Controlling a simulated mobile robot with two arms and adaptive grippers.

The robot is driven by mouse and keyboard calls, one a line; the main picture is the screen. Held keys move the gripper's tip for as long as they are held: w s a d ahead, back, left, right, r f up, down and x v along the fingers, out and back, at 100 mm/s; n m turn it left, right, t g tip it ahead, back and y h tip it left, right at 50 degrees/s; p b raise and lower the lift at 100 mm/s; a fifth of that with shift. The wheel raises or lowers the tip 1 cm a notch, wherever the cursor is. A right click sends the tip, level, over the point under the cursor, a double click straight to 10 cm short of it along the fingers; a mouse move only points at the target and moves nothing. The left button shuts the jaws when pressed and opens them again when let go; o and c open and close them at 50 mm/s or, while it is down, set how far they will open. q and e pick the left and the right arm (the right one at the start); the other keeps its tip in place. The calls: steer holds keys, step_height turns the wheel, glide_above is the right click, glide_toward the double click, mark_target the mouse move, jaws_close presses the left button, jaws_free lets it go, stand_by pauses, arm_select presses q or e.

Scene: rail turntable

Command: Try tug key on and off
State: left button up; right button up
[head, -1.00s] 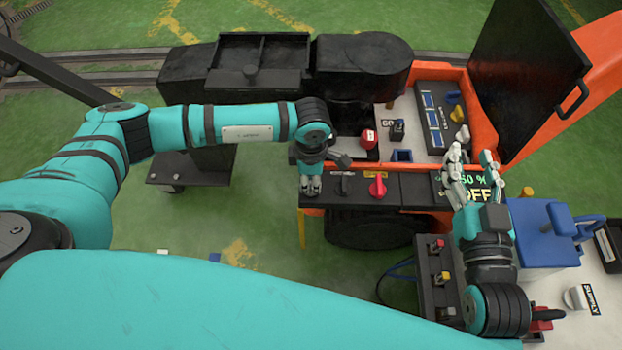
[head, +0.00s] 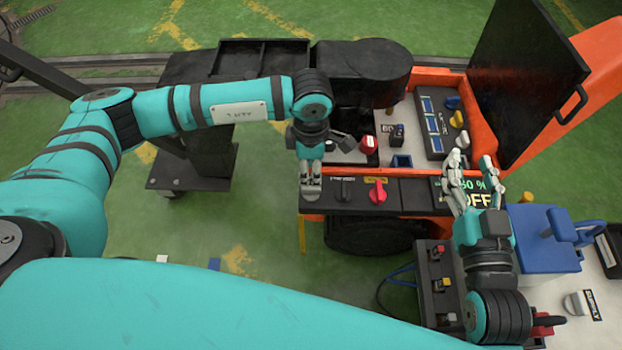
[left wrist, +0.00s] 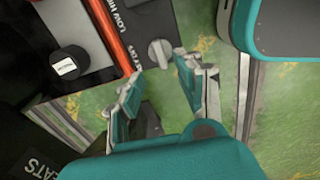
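The orange and black tug has a front control panel (head: 410,197) with a black rotary knob (head: 345,190) and a red knob (head: 378,191). A display (head: 480,196) at its right reads "50 %" and "OFF". My left gripper (head: 311,190) is over the panel's left end, left of the black knob. In the left wrist view its fingers (left wrist: 160,86) are apart with nothing between them; a grey knob (left wrist: 160,52) lies beyond them. My right gripper (head: 472,182) has its fingers spread and partly hides the display.
A raised black lid (head: 525,80) stands over the open orange bay. A red-capped part (head: 368,144) sits behind the panel. A black switch box (head: 437,282) and a blue box (head: 540,240) are at lower right.

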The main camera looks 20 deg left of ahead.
arm_select(q)
steer(key=shift+r, duration=2.2)
